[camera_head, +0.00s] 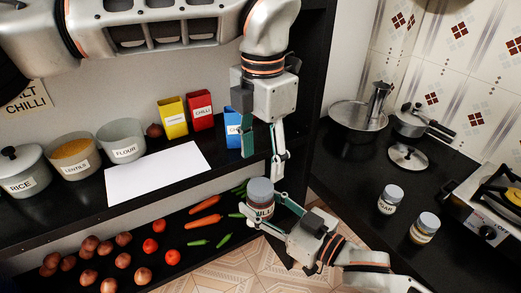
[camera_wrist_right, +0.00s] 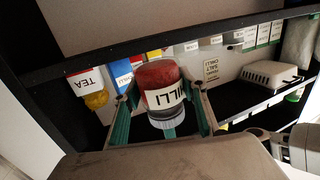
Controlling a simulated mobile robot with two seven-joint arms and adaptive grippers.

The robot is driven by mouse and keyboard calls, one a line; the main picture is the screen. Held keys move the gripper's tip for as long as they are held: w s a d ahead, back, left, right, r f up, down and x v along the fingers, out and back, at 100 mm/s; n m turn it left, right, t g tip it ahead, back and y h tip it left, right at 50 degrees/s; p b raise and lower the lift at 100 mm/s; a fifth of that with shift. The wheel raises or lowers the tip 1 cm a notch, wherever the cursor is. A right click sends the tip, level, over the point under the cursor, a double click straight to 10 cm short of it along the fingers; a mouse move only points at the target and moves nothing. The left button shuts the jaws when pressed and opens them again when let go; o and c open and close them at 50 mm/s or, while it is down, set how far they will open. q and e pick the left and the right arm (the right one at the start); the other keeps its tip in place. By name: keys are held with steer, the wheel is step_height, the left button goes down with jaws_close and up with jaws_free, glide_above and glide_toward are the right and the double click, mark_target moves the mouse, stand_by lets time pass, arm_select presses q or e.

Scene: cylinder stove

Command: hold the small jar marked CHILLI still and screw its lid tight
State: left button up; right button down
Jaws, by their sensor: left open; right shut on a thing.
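The small CHILLI jar (camera_head: 262,208) is upright, with red contents and a grey lid (camera_head: 260,188) on top. My right gripper (camera_head: 264,203) is shut on the jar's body, holding it in front of the shelf. In the right wrist view the jar (camera_wrist_right: 158,76) appears upside down between the green-padded fingers, its lid (camera_wrist_right: 168,123) at the bottom of the picture. How tightly the lid sits cannot be told. My left gripper (camera_head: 263,165) is open, pointing down just above the lid, with its fingers apart and nothing between them.
A white board (camera_head: 157,172) lies on the upper shelf, beside the flour jar (camera_head: 122,142) and yellow box (camera_head: 173,117). Vegetables, including a carrot (camera_head: 203,221), lie on the lower shelf. Two small jars, one marked SUGAR (camera_head: 389,200), stand on the right counter near the stove (camera_head: 490,205).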

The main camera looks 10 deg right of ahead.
mark_target(260, 186)
arm_select(q)
steer(key=n, duration=0.5)
steer(key=r+n, duration=0.1)
steer(key=n, duration=0.1)
steer(key=shift+w, duration=0.1)
steer(key=shift+a+f, duration=0.1)
steer(key=shift+f, duration=3.9)
steer(key=c, duration=1.1)
steer(key=shift+c, duration=0.2)
